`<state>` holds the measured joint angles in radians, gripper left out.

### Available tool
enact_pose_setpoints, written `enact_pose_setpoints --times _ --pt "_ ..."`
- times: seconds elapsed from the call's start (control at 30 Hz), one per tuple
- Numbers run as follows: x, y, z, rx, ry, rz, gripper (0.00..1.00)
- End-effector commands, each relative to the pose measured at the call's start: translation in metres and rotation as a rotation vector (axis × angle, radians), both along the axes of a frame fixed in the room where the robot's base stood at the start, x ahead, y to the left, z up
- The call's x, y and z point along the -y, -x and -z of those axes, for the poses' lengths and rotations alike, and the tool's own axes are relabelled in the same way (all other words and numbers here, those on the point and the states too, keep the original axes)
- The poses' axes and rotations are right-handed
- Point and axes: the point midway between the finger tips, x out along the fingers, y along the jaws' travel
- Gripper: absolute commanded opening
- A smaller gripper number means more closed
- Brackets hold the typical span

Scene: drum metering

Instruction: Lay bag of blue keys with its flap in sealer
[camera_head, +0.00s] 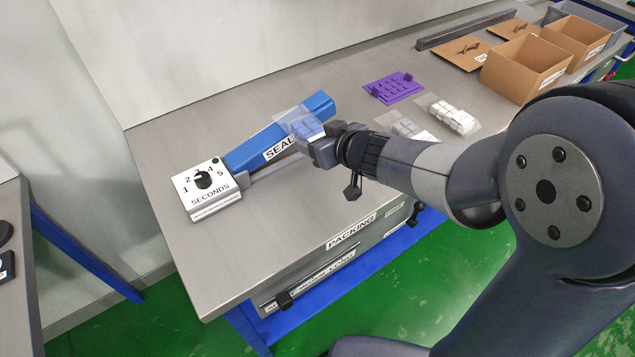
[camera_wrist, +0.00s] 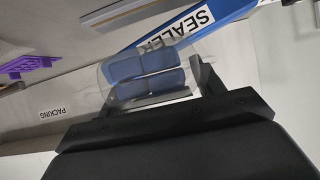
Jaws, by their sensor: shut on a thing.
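The clear bag of blue keys (camera_wrist: 143,76) is held in my gripper (camera_head: 312,145), which is shut on it. In the head view the bag (camera_head: 302,122) is over the far part of the blue sealer (camera_head: 252,148). In the wrist view the bag's clear film overlaps the sealer (camera_wrist: 185,27) with its SEALER label. I cannot tell whether the bag touches the sealer or is above it. A white timer box (camera_head: 207,190) with a black dial and a green button stands at the sealer's near left end.
Bags of white keys (camera_head: 452,117) and a purple key rack (camera_head: 394,88) lie to the right on the grey table (camera_head: 170,150). Open cardboard boxes (camera_head: 522,70) and flat cardboard stand at the far right. The packing drawer (camera_head: 350,240) is below the front edge.

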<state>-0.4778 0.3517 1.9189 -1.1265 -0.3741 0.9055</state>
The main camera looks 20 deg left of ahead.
Motion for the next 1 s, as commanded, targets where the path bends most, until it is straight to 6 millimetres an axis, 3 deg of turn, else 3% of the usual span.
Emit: enact_pose_setpoints --times 0.03,0.23,0.47,0.73,1.0 --pt "0.0 0.0 0.018 -0.002 -0.001 0.0 0.35" --pt "0.0 0.0 0.054 -0.002 0.0 0.001 0.35" --pt "0.0 0.0 0.069 0.0 -0.002 0.0 0.35" --pt "0.0 0.0 0.108 -0.001 -0.001 -0.001 0.35" --pt "0.0 0.0 0.111 0.001 0.0 0.0 0.35"
